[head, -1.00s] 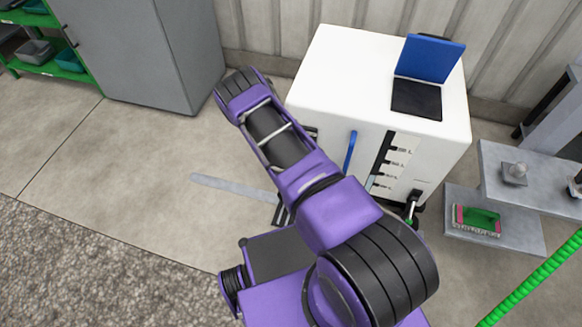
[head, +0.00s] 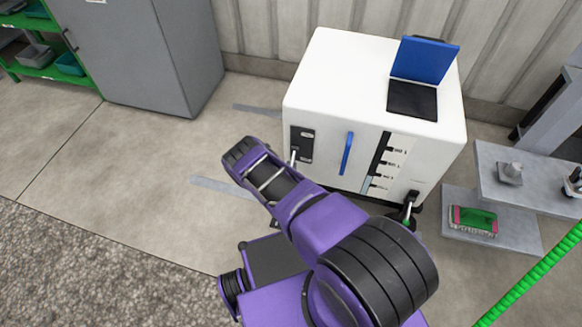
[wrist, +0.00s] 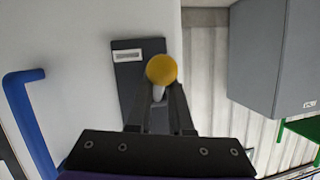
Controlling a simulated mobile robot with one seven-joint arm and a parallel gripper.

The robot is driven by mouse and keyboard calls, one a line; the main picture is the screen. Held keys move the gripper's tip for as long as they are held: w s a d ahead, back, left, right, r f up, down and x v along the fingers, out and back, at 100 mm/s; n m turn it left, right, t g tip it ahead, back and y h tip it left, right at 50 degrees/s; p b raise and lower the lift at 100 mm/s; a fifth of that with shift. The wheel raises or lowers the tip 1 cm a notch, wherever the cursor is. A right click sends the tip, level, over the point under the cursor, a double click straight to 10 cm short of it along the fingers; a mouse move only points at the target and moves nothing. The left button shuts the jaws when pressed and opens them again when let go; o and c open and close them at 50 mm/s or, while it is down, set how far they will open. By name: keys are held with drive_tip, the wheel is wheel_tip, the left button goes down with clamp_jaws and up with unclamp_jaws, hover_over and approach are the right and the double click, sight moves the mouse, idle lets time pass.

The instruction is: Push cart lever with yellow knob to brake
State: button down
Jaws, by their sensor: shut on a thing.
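The white cart (head: 345,70) stands ahead, with a dark lever plate (head: 306,143) on the left of its front face. In the wrist view the yellow knob (wrist: 161,69) shows in front of the dark lever plate (wrist: 127,59), on a pale lever rod (wrist: 158,93). My gripper (wrist: 163,88) is shut on the lever just under the knob, one finger on each side. In the head view my arm hides the gripper and the knob.
A blue handle (head: 347,154) stands out from the cart front; it shows at left in the wrist view (wrist: 25,115). A blue-lidded device (head: 412,98) lies on top. A grey cabinet (head: 150,50) and green shelf (head: 85,78) are to the left. Grey steps (head: 525,190) are at right.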

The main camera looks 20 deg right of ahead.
drive_tip(key=shift+s+a+f, duration=0.25)
drive_tip(key=shift+a+f, duration=0.05)
drive_tip(key=shift+f, duration=0.35)
drive_tip(key=c, duration=0.8)
unclamp_jaws()
drive_tip(key=shift+w+f, duration=0.1)
drive_tip(key=shift+f, duration=0.05)
drive_tip(key=shift+c, duration=0.2)
drive_tip(key=shift+w+d+r, duration=0.1)
drive_tip(key=shift+r, duration=0.15)
drive_tip(key=shift+r, duration=0.1)
